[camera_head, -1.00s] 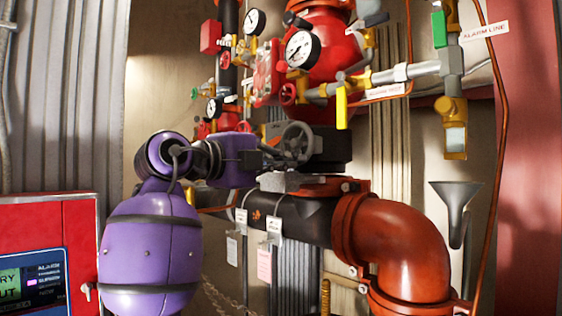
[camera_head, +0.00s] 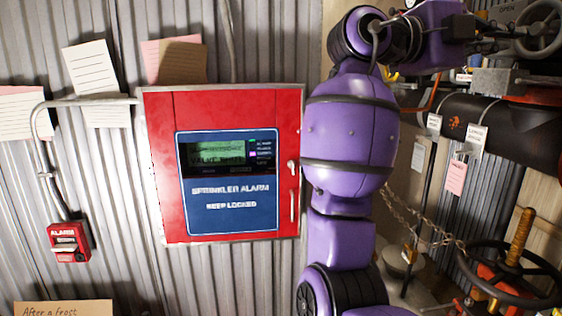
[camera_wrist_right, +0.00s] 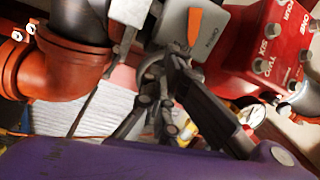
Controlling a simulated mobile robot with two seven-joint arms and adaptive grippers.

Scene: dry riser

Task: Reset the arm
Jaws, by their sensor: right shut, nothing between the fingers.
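My right arm, purple with black bands, rises through the middle of the head view and bends right at the top. Its right gripper (camera_head: 488,45) is at the upper right, close to a grey handwheel (camera_head: 540,28) by the pipework. I cannot tell whether they touch. In the right wrist view the dark gripper fingers (camera_wrist_right: 168,105) are shut and empty, near a grey box with an orange pointer (camera_wrist_right: 195,28). My left gripper is not in view.
A red sprinkler alarm cabinet (camera_head: 160,180) hangs on the corrugated wall left of my arm. A red alarm call point (camera_head: 68,242) is farther left. A black handwheel (camera_head: 525,265) and chain (camera_head: 420,225) are lower right. A black pipe (camera_head: 510,130) runs above them.

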